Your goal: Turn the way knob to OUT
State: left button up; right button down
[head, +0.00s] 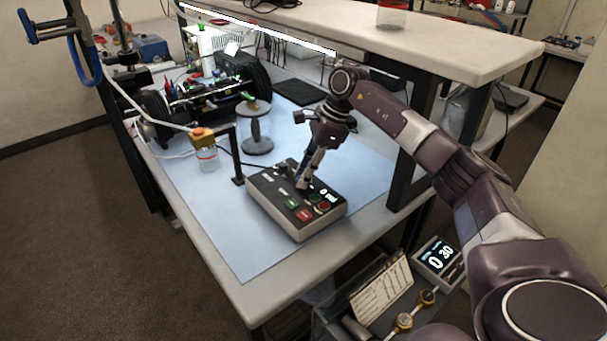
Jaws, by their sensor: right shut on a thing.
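A dark control box with a pale rim (285,222) lies on the blue mat near the front of the bench. Its top has several knobs or switches, a green and a red button, small lights and a small lit display. My right gripper (303,184) points down at the box's top, shut on a small knob there. The fingers hide most of that knob, and I cannot tell if it is the way knob or which way it points. The labels are too small to read. My left gripper is not in view.
A shelf (450,45) overhangs the right rear. The mat's front left (245,250) is clear.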

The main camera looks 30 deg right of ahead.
jog(key=shift+w+r, duration=0.1)
jog(key=shift+r, duration=0.1)
jog(key=c, duration=1.7)
grip_release()
jog(key=shift+f, duration=0.1)
jog(key=shift+c, duration=0.2)
notch_tip(320, 180, up, 10)
